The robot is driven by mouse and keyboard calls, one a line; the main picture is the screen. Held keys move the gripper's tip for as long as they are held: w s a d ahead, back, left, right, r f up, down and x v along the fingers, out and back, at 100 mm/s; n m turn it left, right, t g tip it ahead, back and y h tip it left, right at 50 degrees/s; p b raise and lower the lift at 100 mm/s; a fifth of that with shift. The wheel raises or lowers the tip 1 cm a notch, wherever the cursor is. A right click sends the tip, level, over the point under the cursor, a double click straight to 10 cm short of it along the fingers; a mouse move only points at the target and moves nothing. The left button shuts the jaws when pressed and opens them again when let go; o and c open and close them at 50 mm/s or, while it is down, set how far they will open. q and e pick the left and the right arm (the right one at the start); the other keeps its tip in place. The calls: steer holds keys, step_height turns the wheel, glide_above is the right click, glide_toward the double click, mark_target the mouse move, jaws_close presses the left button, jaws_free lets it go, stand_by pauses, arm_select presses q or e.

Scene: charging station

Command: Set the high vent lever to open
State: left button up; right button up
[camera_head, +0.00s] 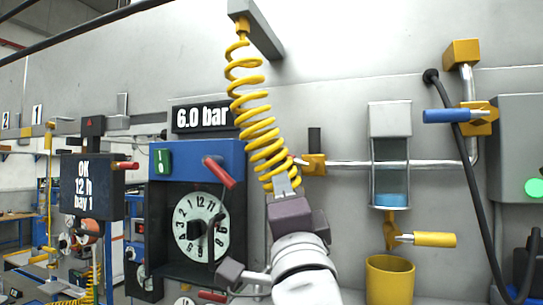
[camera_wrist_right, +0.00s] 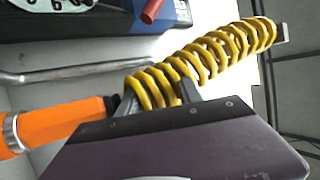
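A blue-handled lever (camera_head: 447,115) sits on a yellow valve high on the pipe at the right; its handle lies nearly level and points left. No label shows which lever is the vent. A black-handled lever (camera_head: 315,139) stands upright on a yellow fitting on the pipe, and a yellow-handled lever (camera_head: 434,239) lies level under the glass vessel. My right gripper (camera_head: 283,182) is at the lower end of the yellow coiled hose, well left of and below the blue handle. In the right wrist view the fingers (camera_wrist_right: 158,94) stand apart with coils showing around them. My left gripper is not in view.
The yellow coiled hose (camera_head: 253,110) hangs from a wall bracket. An orange tool (camera_wrist_right: 55,122) is close to my right gripper. A blue panel (camera_head: 190,158) with a dial and red lever is at left. A yellow cup (camera_head: 390,280) and black cable (camera_head: 470,170) are at right.

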mark_target(278, 155)
steer(key=s+r+p, duration=0.2)
steer(key=r, duration=0.1)
steer(key=shift+d+r+p, duration=0.1)
steer(key=shift+r+p, duration=0.15)
steer(key=shift+p, duration=0.05)
steer(key=w+p, duration=0.1)
steer(key=w, duration=0.1)
steer(key=w+r+p, duration=0.1)
steer(key=w, duration=0.2)
steer(key=w+a+p, duration=0.1)
steer(key=w, duration=0.1)
steer(key=shift+w+a+r, duration=0.1)
steer(key=shift+w+r, duration=0.1)
steer(key=shift+r, duration=0.15)
steer(key=shift+s+d+r, duration=0.1)
steer(key=shift+s+d, duration=0.1)
steer(key=shift+s, duration=0.35)
steer(key=shift+c, duration=1)
steer(key=shift+a, duration=0.1)
jaws_close()
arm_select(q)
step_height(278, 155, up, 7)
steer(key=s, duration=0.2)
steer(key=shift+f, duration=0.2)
arm_select(e)
steer(key=shift+r, duration=0.1)
